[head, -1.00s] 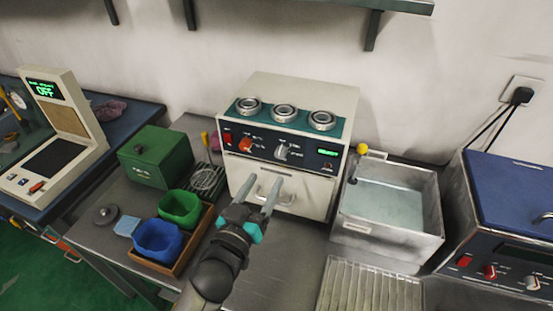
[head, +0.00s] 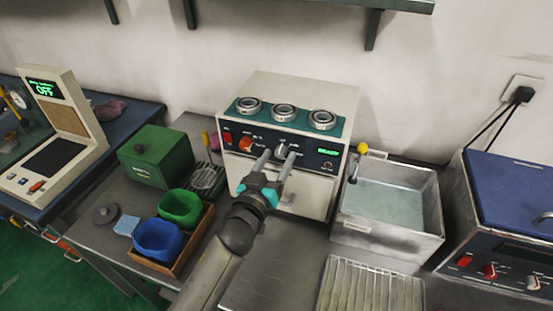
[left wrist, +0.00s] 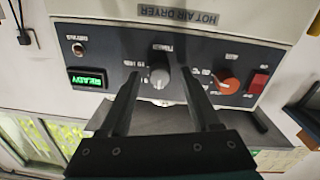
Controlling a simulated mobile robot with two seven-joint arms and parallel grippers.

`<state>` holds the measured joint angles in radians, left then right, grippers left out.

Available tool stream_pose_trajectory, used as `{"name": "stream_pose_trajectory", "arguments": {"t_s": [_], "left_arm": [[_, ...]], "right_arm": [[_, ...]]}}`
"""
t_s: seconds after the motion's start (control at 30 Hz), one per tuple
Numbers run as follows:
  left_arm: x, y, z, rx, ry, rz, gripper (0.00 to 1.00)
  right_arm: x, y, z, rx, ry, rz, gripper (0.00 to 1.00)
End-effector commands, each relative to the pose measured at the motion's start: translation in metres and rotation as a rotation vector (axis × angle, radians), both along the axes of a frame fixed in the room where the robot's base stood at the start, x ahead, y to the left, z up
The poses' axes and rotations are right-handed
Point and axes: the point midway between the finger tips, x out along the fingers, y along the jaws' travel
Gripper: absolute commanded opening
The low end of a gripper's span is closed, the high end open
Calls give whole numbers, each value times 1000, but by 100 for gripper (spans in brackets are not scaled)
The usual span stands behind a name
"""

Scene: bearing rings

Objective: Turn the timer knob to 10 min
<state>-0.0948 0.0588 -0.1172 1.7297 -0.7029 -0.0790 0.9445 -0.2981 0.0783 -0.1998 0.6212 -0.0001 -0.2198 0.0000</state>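The hot air dryer (head: 298,95) stands against the wall with a dark front panel. Its grey timer knob (head: 282,149) is in the middle of that panel. In the left wrist view, which is upside down, the timer knob (left wrist: 159,76) shows between my two fingers, with small marks around it. Which mark it points to is too small to tell. My left gripper (head: 278,156) is open in front of the knob, one finger on each side. I cannot tell whether the fingers touch it. My right gripper is not in view.
The panel also has a red-orange knob (left wrist: 229,85), a red switch (left wrist: 258,82) and a green display (left wrist: 87,78) reading READY. A drawer handle is below. A water bath (head: 390,200) stands to the right; blue (head: 157,240) and green bins stand left.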

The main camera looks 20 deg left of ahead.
Motion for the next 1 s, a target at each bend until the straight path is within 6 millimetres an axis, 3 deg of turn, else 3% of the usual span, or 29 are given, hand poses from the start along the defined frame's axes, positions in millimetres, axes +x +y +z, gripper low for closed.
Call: {"name": "stream_pose_trajectory", "arguments": {"t_s": [0.07, 0.57, 1.0], "left_arm": [[0, 0, 0, 0, 0, 0, 56], [0, 0, 0, 0, 0, 0, 0], [0, 0, 0, 21, -1, 0, 0]], "right_arm": [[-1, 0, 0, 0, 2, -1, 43], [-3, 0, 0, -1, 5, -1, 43], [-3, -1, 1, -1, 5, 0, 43]]}}
